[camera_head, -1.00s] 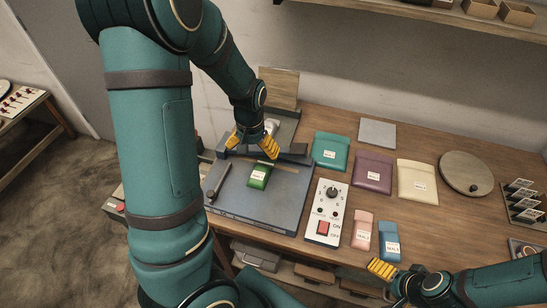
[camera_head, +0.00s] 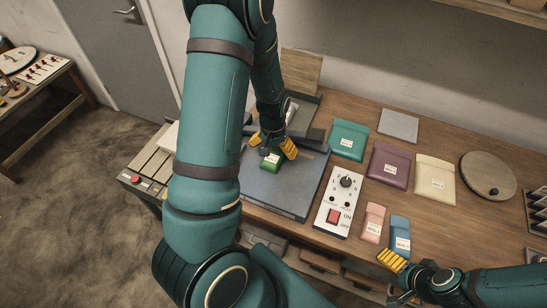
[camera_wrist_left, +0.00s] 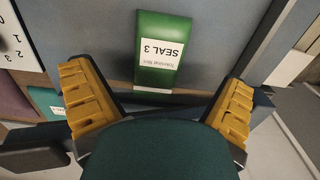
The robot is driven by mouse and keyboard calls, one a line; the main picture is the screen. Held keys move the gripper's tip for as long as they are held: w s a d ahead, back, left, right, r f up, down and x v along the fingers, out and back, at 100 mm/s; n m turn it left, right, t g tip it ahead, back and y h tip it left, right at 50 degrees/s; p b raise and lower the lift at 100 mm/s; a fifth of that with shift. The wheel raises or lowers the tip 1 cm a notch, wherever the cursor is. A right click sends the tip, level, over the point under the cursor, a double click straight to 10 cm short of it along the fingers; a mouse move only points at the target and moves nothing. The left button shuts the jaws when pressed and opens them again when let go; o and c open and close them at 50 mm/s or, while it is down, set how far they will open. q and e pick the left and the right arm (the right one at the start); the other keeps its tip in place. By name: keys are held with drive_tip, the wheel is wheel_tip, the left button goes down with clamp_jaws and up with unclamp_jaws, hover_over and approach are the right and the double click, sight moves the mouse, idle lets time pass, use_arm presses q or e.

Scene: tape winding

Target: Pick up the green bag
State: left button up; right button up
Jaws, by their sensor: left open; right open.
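The small green bag (camera_head: 271,160) lies on the grey-blue plate of the machine (camera_head: 278,190). In the left wrist view the green bag (camera_wrist_left: 163,50) carries a white label reading "SEAL 3", upside down. My left gripper (camera_head: 272,150) is open above the plate, at the bag's far end. In the left wrist view my left gripper's yellow fingers (camera_wrist_left: 158,105) stand wide apart, with the bag lying ahead between their lines and nothing held. My right gripper (camera_head: 391,261) is near the table's front edge, open and empty, below the small blue bag.
A larger teal-green pouch (camera_head: 348,140), a purple pouch (camera_head: 389,165) and a cream pouch (camera_head: 434,178) lie to the right. Small pink (camera_head: 373,223) and blue (camera_head: 400,234) bags lie in front. A white control box (camera_head: 338,203) stands beside the plate.

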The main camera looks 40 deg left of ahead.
sight(274, 155)
use_arm(q)
wheel_tip(274, 155, down, 4)
drive_tip(key=shift+w+r, duration=0.1)
drive_tip(key=shift+w, duration=0.05)
drive_tip(key=c, duration=1.3)
drive_tip(key=shift+r, duration=0.1)
